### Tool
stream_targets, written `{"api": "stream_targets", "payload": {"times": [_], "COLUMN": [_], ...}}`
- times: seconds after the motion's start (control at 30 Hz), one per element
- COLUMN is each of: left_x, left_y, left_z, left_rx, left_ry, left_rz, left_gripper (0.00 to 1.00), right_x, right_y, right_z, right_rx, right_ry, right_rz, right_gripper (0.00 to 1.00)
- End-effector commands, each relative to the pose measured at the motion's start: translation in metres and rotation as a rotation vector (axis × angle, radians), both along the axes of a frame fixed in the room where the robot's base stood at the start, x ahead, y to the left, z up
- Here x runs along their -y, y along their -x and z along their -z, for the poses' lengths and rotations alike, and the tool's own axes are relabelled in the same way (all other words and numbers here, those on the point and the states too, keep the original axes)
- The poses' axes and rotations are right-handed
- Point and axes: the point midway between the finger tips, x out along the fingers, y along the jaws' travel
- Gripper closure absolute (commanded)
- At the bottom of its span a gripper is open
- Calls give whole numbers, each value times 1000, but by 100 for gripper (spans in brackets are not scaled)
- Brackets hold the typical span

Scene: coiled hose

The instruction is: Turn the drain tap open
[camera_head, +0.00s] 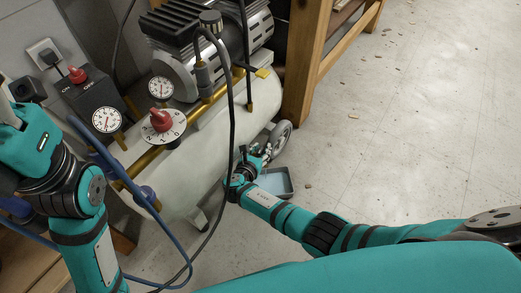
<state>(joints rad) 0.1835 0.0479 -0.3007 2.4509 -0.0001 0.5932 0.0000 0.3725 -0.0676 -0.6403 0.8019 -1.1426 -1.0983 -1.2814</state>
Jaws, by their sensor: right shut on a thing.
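My right gripper (260,158) reaches in low at the right end of the pale compressor tank (208,140), beside the wheel. It is shut on a small part there, which I take to be the drain tap. The fingers and wrist cover the tap, so its handle and angle cannot be made out. My left arm stands at the left edge; its gripper is outside the picture.
A shallow dark tray (292,191) with bluish liquid lies on the floor beside the gripper. The wheel (281,138) and a wooden bench leg (303,70) stand close behind. A dark hose (232,95) hangs in front of the tank.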

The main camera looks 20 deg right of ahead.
Motion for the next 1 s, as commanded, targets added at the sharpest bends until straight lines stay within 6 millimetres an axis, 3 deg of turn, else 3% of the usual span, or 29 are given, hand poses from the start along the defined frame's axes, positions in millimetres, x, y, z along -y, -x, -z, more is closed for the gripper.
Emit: {"api": "stream_targets", "payload": {"times": [0.03,0.07,0.27,0.67,1.0], "left_x": [0,0,0,-1,0], "left_y": [0,0,0,1,0], "left_z": [0,0,0,0,0], "left_rx": [1,1,2,4,1], "left_ry": [0,0,1,-2,-1], "left_rz": [0,0,0,-2,-1], "left_gripper": [60,60,60,60,60], "right_x": [-1,-1,-1,-6,-43], "right_y": [0,0,0,6,54], "right_z": [0,0,0,-3,-27], "right_rx": [1,1,0,0,1], "right_ry": [-4,-4,-2,-2,-6], "right_rz": [-1,-1,-1,-3,-2], "right_gripper": [100,70,45,45,45]}}
